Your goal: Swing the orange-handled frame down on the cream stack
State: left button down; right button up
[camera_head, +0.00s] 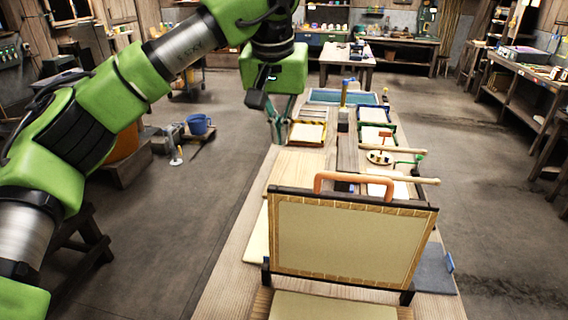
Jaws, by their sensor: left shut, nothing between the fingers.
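The frame (350,240) stands nearly upright across the near part of the long wooden table, with a cream panel inside a tan-edged border and a dark top bar. Its orange handle (355,177) rises above the top edge. Dark brackets show at its lower corners. A cream slab (330,306), which looks like the stack, lies at the bottom edge of the view in front of the frame, partly cut off. My left gripper (280,143) is shut and empty, pointing down, above and beyond the handle to its left, apart from it. My right gripper is not in view.
Another cream sheet (257,245) lies at the table's left edge. Beyond the frame are a wooden rod (400,175), a round tray (380,158), small framed screens (308,132) and a blue-topped post (345,95). A dark grey board (436,270) lies right of the frame.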

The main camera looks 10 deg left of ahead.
pick_arm(q)
jog(key=p+x, duration=0.3)
jog(key=x, duration=0.7)
jog(key=s, duration=0.3)
jog(key=shift+s+r+p, duration=0.2)
jog(key=shift+s+p, duration=0.15)
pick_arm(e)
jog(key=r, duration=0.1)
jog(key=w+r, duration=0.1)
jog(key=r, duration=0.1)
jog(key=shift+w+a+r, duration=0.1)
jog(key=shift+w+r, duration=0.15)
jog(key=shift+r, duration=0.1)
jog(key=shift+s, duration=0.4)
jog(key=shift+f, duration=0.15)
